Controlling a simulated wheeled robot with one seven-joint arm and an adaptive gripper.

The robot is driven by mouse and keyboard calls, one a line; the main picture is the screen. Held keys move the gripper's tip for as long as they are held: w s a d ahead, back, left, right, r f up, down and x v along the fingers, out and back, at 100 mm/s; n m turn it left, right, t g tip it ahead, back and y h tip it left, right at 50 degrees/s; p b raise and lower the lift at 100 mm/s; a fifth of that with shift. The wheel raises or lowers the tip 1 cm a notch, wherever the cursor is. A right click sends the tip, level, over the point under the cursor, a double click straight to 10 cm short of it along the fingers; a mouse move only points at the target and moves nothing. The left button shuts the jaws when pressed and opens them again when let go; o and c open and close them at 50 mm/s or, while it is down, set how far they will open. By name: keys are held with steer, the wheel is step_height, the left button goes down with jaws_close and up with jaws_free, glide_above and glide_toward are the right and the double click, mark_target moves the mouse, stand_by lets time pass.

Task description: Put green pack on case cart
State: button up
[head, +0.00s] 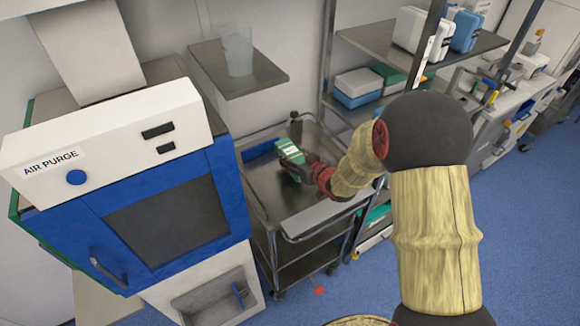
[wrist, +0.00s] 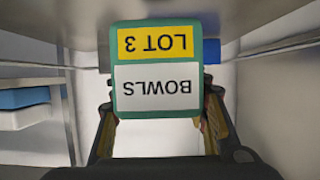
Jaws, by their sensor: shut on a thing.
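The green pack (head: 289,160) is over the top tray of the metal case cart (head: 262,190) in the head view. My gripper (head: 302,165) is shut on it. In the wrist view the pack (wrist: 157,102) fills the middle, with a yellow "LOT 3" label and a white "BOWLS" label appearing upside down. My gripper's fingers (wrist: 158,128) are on both sides of it. I cannot tell whether the pack's underside touches the tray.
A blue item (head: 259,149) lies at the cart's back left. A blue and white cabinet marked "AIR PURGE" (head: 150,190) stands left of the cart. A metal rack (head: 350,110) with several boxes is at right. The tray's front is mostly bare.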

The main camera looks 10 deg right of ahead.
steer(key=shift+w+a+f, duration=0.2)
steer(key=shift+w+f, duration=0.05)
steer(key=shift+f, duration=0.15)
step_height(320, 180, down, 4)
steer(key=shift+w+a+r+b, duration=0.15)
steer(key=shift+r+b, duration=0.1)
steer(key=shift+b, duration=0.65)
steer(key=shift+r, duration=0.1)
steer(key=o, duration=0.9)
steer(key=shift+f, duration=0.25)
steer(key=shift+c, duration=0.2)
steer(key=o, duration=0.5)
